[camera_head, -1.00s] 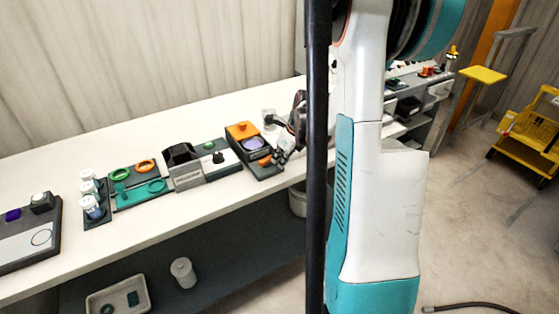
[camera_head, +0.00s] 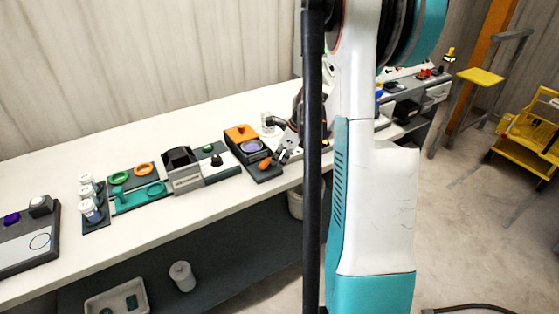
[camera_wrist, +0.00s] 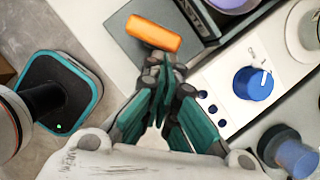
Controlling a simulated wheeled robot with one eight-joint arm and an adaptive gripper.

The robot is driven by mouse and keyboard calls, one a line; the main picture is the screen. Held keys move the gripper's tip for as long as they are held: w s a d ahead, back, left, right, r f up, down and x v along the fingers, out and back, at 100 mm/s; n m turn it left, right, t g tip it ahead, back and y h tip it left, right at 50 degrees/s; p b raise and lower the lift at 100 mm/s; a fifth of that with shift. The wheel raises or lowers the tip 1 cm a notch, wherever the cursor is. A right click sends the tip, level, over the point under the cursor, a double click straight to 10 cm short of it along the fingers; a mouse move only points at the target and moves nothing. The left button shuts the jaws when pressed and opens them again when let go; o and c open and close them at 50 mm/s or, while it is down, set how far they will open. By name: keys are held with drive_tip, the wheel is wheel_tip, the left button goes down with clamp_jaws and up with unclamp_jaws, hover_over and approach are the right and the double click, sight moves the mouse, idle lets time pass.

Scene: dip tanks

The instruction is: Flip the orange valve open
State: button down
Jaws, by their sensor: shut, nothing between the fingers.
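The orange valve handle (camera_head: 265,163) sits on a dark base at the front of the bench, before a dark unit with an orange block on top (camera_head: 240,133). My gripper (camera_head: 280,158) is just right of the handle in the head view. In the wrist view my gripper (camera_wrist: 163,68) has its fingers together and empty, tips close to the handle's right end. I cannot tell whether they touch it.
A white panel with a blue knob (camera_wrist: 253,83) is close beside my gripper. A blue-capped jar (camera_wrist: 292,152) stands beyond it. To the left on the bench are a grey block (camera_head: 184,178), a green-ringed tray (camera_head: 137,203) and white-capped bottles (camera_head: 91,210).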

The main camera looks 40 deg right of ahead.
drive_tip(key=shift+w+d+n, duration=0.2)
drive_tip(key=shift+n, duration=0.4)
drive_tip(key=shift+w+d, duration=0.15)
drive_tip(key=shift+w, duration=0.1)
idle(2.8)
drive_tip(key=shift+s+a, duration=0.1)
drive_tip(key=shift+a, duration=0.65)
